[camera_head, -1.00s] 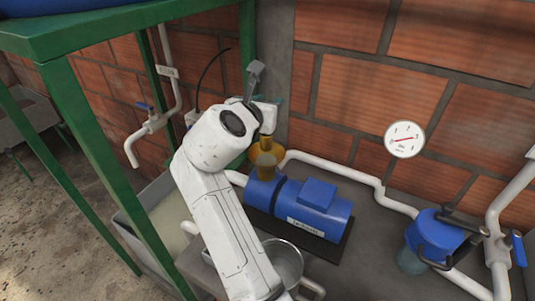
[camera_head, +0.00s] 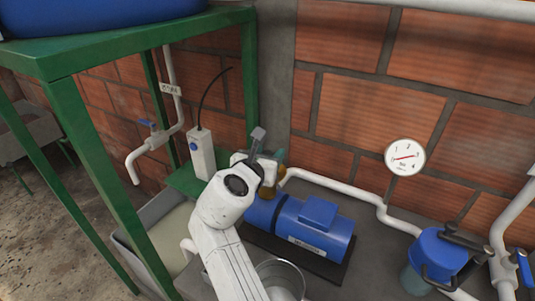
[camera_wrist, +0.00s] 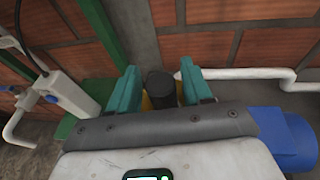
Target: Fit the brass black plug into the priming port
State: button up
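The plug shows a dark black cylinder (camera_wrist: 160,88) between the two teal fingers of my gripper (camera_wrist: 161,80) in the wrist view. Brass-yellow shows on both sides of the black part, filling the narrow gaps to the fingers. I cannot tell whether the fingers press on it, or whether this yellow belongs to the plug or the port. In the head view my gripper (camera_head: 272,168) is low over the left end of the blue pump (camera_head: 318,226). A brass-coloured piece (camera_head: 268,192), apparently at the priming port, shows just beneath it. The port's opening is hidden.
A white pipe (camera_head: 340,187) runs right from behind the pump. A metal bucket (camera_head: 281,278) stands in front. A green frame (camera_head: 95,150) and a white control box (camera_head: 201,153) stand left. A blue-topped filter (camera_head: 440,252) is at right, a gauge (camera_head: 405,157) on the brick wall.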

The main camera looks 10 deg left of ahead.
jog(key=shift+o, duration=0.9)
jog(key=v, duration=1.2)
